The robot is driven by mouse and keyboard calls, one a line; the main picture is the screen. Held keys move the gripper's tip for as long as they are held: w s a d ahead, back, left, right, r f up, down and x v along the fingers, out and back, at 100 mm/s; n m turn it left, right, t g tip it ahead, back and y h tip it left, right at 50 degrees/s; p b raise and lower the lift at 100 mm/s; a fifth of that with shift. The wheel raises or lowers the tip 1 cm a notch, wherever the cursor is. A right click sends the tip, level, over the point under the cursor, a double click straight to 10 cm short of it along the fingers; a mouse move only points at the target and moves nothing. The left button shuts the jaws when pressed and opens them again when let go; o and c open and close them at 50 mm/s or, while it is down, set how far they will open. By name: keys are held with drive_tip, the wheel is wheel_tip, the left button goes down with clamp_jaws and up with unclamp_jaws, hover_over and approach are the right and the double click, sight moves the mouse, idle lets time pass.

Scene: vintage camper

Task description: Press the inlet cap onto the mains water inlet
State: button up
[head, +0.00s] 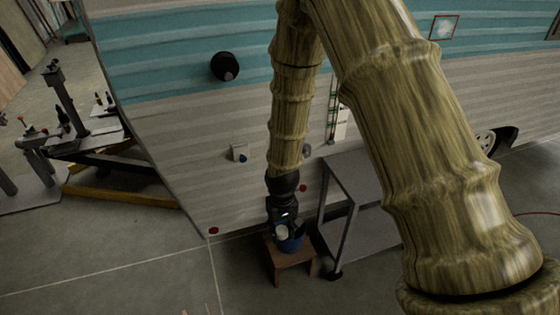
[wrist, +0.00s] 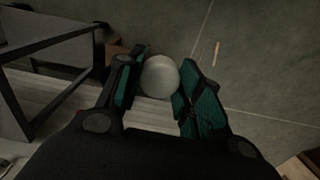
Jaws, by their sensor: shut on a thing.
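My gripper (head: 284,222) points down low beside the camper wall, above a small wooden stool (head: 291,256). In the wrist view its two green-padded fingers are closed on a pale grey round piece, which I take as the inlet cap (wrist: 159,76). The cap also shows as a small pale disc in the head view (head: 281,232). A small white fitting with a blue spot (head: 239,153) sits on the camper wall, up and left of my gripper. It may be the mains water inlet; it is too small to be sure. My gripper is apart from it.
A blue container (head: 292,244) is on the stool, partly hidden by my gripper. A grey metal shelf table (head: 360,180) stands close on the right. A black round fitting (head: 225,66) is higher on the wall. The tow hitch (head: 95,150) is at left. Floor in front is open.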

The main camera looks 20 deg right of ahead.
drive_tip(key=w+d+f+t+y+b, duration=0.1)
drive_tip(key=w+f+t+b, duration=0.1)
drive_tip(key=w+t+b, duration=0.5)
drive_tip(key=w+f+t+y+b, duration=0.1)
drive_tip(key=w+f+t+b, duration=0.1)
drive_tip(key=w, duration=1)
drive_tip(key=w+d+r+m+t+h+b, duration=0.1)
drive_tip(key=w+d+r+m+t+b, duration=0.1)
drive_tip(key=w+d+r+t+b, duration=0.4)
drive_tip(key=w+d+t+b, duration=0.1)
drive_tip(key=w+d+t, duration=0.1)
drive_tip(key=w+t, duration=0.1)
drive_tip(key=shift+d+r, duration=0.15)
drive_tip(key=shift+d, duration=0.1)
drive_tip(key=shift+w, duration=0.15)
drive_tip(key=shift+w+a+b, duration=0.1)
drive_tip(key=shift+w+b, duration=0.6)
drive_tip(key=shift+w, duration=2.05)
drive_tip(key=shift+w, duration=0.55)
